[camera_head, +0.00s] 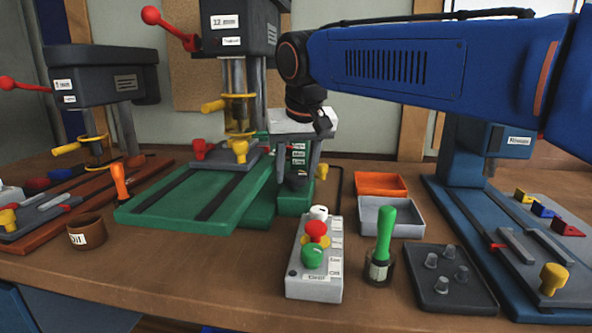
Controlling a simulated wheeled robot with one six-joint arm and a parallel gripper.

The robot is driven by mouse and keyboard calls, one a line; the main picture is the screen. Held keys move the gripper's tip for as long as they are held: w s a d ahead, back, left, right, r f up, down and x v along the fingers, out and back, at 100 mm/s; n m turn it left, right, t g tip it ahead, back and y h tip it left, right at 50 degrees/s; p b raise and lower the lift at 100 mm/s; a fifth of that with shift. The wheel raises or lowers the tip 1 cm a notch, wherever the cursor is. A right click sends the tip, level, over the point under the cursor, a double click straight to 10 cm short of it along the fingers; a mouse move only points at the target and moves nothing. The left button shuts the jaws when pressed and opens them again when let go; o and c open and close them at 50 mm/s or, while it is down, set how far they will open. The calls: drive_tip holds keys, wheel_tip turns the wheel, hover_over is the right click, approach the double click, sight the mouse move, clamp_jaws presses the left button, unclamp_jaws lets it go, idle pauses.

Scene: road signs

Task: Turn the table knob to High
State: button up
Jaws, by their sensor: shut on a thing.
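My gripper (298,179) points down at the right front corner of the green drill press table (180,203), in front of a small green post. Its fingers are shut around a dark knob there, mostly hidden between them. A dark label plate (299,153) with several small white and green labels shows just above and between the fingers. The labels are too small to read, so the knob's setting cannot be told.
A grey control box (314,286) with red and green buttons stands just in front. A green-handled brush (385,236) in a jar, an orange tray (381,184) and a grey tray (390,216) are to the right. A brown cup (87,232) stands at left. Bare bench lies along the front.

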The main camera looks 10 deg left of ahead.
drive_tip(key=o, duration=1)
